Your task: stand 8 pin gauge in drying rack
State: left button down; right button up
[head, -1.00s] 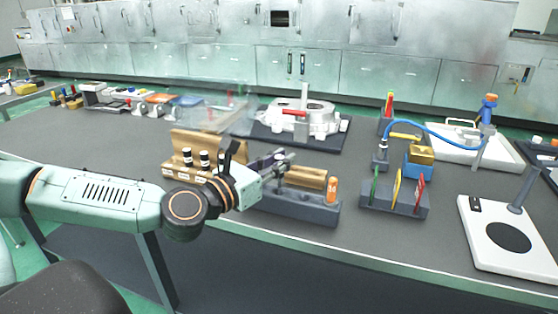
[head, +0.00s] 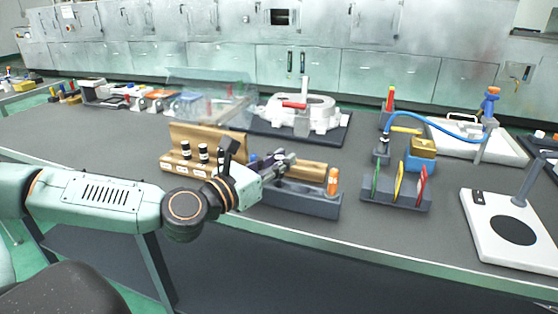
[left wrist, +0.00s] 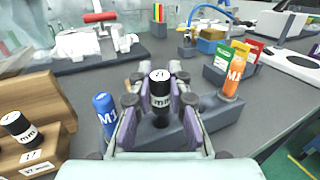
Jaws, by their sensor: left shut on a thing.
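My left gripper (head: 282,165) is shut on a black pin gauge with a white "mm" band, which shows upright between the fingers in the left wrist view (left wrist: 160,88). The number on its top is too small to read surely. The gripper is over the dark grey rack (head: 300,204), seen also in the left wrist view (left wrist: 222,112). I cannot tell whether the gauge's lower end is in a hole of the rack. An orange gauge (left wrist: 232,78) stands at the rack's right end, and a blue one (left wrist: 105,113) at the left. My right gripper is out of view.
A wooden stand (head: 182,168) with several black-and-white gauges is just left of the gripper. A grey holder (head: 395,199) with green, yellow and red pieces stands to the right. A white casting (head: 300,112) sits behind. Bare tabletop lies along the front edge.

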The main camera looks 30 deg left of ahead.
aim_at(279, 157)
pick_arm(q)
jog(key=shift+f+b, duration=1.5)
jog(key=shift+f, duration=0.05)
jog(key=c, duration=1.2)
grip_release()
jog(key=shift+r, duration=0.1)
jog(key=shift+r, duration=0.1)
notch_tip(279, 157, up, 5)
jog(key=p, duration=0.5)
jog(key=shift+p, duration=0.55)
jog(key=shift+d+b, duration=0.1)
jog(key=shift+b, duration=0.45)
jog(key=shift+r+p, duration=0.55)
jog(key=shift+p, duration=0.5)
notch_tip(279, 157, up, 5)
jog(key=p, duration=0.4)
jog(key=shift+f+p, duration=0.2)
jog(key=shift+p, duration=0.15)
jog(key=shift+s+f, duration=0.1)
jog(key=shift+s, duration=0.05)
